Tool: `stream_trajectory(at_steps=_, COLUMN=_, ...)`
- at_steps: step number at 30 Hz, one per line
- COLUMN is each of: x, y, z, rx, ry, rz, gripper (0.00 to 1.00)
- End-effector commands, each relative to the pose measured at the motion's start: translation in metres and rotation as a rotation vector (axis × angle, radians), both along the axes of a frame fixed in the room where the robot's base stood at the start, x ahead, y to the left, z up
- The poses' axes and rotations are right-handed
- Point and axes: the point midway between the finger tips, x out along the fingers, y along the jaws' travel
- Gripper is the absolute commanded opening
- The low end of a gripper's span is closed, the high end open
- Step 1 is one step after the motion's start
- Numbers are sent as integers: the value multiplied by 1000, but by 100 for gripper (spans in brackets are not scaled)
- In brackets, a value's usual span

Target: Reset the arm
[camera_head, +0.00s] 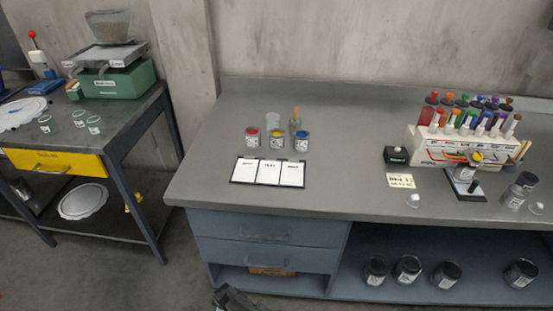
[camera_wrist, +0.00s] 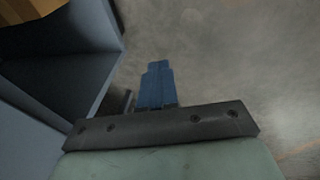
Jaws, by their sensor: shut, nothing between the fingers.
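My gripper (camera_wrist: 157,67) shows in the wrist view, its blue fingers together and nothing between them. It points down over bare grey floor (camera_wrist: 230,60), beside the open lower part of a blue cabinet (camera_wrist: 75,80). In the head view only a dark piece, which looks like part of my arm, shows at the bottom edge, in front of the workbench (camera_head: 345,185) drawers. Whether the fingers show there I cannot tell.
A white rack (camera_head: 440,143) with coloured droppers stands right. Several dark jars sit on the lower shelf (camera_head: 350,285). A side table (camera_head: 130,135) stands left; floor between is clear.

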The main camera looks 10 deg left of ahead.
Motion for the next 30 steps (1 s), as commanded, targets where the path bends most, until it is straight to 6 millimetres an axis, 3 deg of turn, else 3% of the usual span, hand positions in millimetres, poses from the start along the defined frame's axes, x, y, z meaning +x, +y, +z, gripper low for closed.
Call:
stream_trajectory(at_steps=1, x=3, y=-27, z=0, rx=-19, ry=26, rz=-63, gripper=0)
stream_trajectory(at_steps=3, x=4, y=-59, z=-2, rx=-43, ry=64, rz=-144, gripper=0)
stream_trajectory(at_steps=14, x=-13, y=-206, z=-2, rx=-162, ry=250, rz=-568, gripper=0)
stream_trajectory(at_steps=21, x=-47, y=-288, z=7, rx=-240, ry=376, rz=-851, gripper=0)
stream_trajectory(at_steps=30, x=-107, y=-369, z=27, rx=-341, ry=540, rz=-1196, gripper=0)
